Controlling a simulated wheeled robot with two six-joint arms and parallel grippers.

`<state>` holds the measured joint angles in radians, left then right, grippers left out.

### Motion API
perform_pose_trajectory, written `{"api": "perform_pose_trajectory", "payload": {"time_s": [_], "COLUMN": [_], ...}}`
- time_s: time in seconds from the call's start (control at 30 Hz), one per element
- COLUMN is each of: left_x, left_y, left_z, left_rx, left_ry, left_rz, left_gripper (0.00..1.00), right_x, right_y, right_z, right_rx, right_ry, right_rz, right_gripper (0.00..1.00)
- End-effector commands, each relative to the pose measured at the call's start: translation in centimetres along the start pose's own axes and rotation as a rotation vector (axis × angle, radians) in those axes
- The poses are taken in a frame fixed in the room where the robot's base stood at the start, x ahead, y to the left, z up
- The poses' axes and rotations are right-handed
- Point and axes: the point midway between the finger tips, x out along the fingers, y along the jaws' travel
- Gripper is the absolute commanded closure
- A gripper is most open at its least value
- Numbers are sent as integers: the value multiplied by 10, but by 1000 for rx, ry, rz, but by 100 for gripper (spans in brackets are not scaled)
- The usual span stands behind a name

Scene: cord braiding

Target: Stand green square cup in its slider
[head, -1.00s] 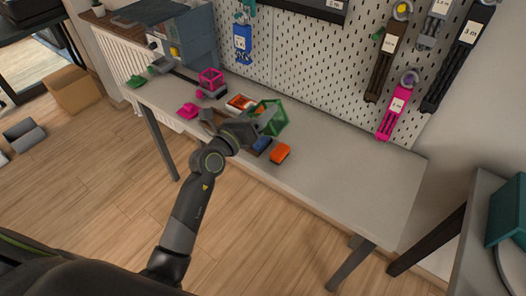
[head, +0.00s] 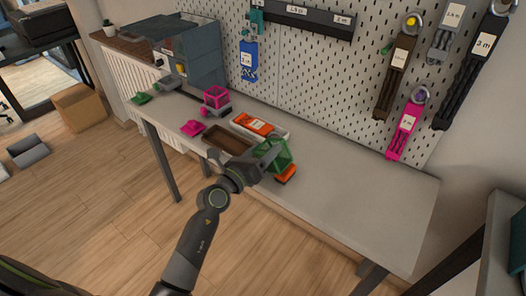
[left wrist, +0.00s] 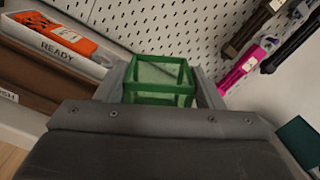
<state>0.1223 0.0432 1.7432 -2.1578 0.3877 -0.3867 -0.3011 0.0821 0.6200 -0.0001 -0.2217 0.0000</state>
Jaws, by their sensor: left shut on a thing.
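The green square cup (head: 277,155) is an open, see-through box with green edges. My left gripper (head: 270,154) is shut on it near the table's front edge. In the left wrist view, the cup (left wrist: 160,88) sits between the two grey fingers, its open rim showing. A pink square cup (head: 216,96) stands on a grey base further left. A small green piece (head: 141,98) lies at the table's far left end. I cannot tell which part is the green cup's slider. My right gripper is not in view.
A white tray marked READY (left wrist: 58,48) holds an orange item (left wrist: 62,32). A brown tray (head: 229,138) lies in front of it. A pink piece (head: 193,128) lies left of that, and an orange block (head: 286,174) is just below the cup. The table's right part (head: 370,205) is clear.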

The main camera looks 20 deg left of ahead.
Motion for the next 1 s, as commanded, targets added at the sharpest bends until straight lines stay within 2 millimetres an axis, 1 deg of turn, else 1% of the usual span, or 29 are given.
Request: {"api": "perform_pose_trajectory", "payload": {"time_s": [0.2,0.23,0.37,0.4,0.67,0.8,0.83,0.9,1.0], "left_x": [0,0,0,0,0,0,-2,-15,-36], "left_y": [4,4,3,3,3,-2,-2,0,0], "left_z": [-7,-7,-6,-6,-5,4,4,1,1], "left_rx": [-2,-1,-1,-1,-1,1,1,0,1], "left_ry": [0,0,0,0,0,-1,1,1,2], "left_rz": [1,1,0,0,0,-1,1,2,3], "left_gripper": [62,36,19,17,17,17,17,17,17], "right_x": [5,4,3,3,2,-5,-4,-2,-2], "right_y": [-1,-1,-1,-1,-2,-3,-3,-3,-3], "right_z": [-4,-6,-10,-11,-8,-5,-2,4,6], "right_rx": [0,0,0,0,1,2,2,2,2], "right_ry": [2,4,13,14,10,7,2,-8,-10], "right_rz": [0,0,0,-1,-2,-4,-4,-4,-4], "right_gripper": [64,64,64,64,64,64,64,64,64]}}
